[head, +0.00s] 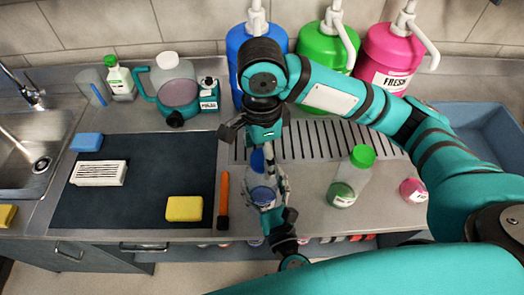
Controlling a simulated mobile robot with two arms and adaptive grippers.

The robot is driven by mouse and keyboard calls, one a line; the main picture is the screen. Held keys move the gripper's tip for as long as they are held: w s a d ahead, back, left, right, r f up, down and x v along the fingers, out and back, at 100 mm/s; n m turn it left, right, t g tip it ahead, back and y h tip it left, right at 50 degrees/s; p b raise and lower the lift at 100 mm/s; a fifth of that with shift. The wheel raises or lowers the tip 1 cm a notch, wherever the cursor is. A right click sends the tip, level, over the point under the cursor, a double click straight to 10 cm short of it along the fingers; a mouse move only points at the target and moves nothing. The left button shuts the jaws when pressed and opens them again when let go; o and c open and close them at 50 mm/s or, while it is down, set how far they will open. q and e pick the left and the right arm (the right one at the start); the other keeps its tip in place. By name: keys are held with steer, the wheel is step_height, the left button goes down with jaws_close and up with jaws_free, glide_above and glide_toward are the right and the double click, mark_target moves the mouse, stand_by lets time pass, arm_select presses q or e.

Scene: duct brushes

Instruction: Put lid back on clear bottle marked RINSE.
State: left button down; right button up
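A clear bottle (262,196) with blue contents stands out near the counter's front edge, in the middle of the head view. Its label is too small and covered to read. My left gripper (272,190) reaches up from below and its grey fingers are around the bottle. My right gripper (263,152) points down from above, with a blue lid (257,160) at its fingertips, and looks shut on it. The lid is right above the bottle's top. I cannot tell whether they touch. Part of both grippers' fingers is hidden.
A clear bottle with a green cap (362,156) and a pink-filled container (413,190) stand to the right. An orange-handled tool (224,190) lies close left of the bottle. A dark mat (130,205) holds sponges and a brush. Pump jugs (390,55) stand behind.

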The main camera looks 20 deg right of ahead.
steer(key=shift+r, duration=0.1)
steer(key=shift+r, duration=2.15)
steer(key=shift+c, duration=0.4)
